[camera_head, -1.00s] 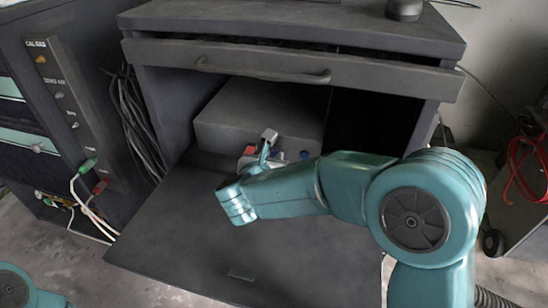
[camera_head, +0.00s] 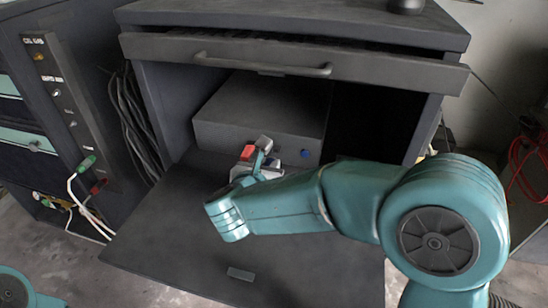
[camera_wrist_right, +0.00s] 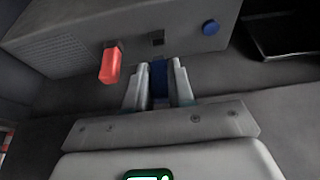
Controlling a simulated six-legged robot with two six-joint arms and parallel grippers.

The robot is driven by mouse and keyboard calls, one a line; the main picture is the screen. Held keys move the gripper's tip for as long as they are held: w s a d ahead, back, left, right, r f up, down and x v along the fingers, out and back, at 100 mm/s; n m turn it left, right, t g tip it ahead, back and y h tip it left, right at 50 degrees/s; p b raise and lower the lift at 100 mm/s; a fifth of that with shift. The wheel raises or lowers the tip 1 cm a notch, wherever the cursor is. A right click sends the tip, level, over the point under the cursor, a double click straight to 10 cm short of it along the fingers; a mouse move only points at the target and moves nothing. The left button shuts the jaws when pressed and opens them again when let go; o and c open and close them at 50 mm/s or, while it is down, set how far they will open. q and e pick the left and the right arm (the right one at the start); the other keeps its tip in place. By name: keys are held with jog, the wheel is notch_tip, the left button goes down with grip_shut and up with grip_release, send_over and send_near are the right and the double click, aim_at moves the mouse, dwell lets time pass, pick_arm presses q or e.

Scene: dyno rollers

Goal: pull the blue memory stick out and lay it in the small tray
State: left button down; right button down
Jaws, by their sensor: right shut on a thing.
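The blue memory stick (camera_wrist_right: 158,83) is between the fingers of my right gripper (camera_wrist_right: 160,70), which is shut on it. In the right wrist view, a dark open socket (camera_wrist_right: 156,38) shows in the front of the grey box, and the stick appears to be below and clear of it. In the head view my right gripper (camera_head: 263,147) is just in front of the box, and the stick is hidden there. I cannot clearly make out the small tray; a dark rimmed shape (camera_wrist_right: 285,30) at the upper right of the wrist view could be it. My left gripper is out of view.
The grey box (camera_head: 262,105) sits inside the cabinet, with a red stick (camera_wrist_right: 110,64) and a round blue button (camera_wrist_right: 211,28) on its front. The flat panel (camera_head: 180,225) before it is largely clear. A drawer (camera_head: 290,62) overhangs the opening.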

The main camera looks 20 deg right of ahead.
jog(key=shift+s+a+b, duration=0.3)
jog(key=shift+s+a, duration=0.05)
jog(key=shift+s, duration=0.2)
jog(key=shift+s+a+b, duration=0.25)
jog(key=shift+s+a, duration=0.1)
jog(key=shift+s, duration=0.2)
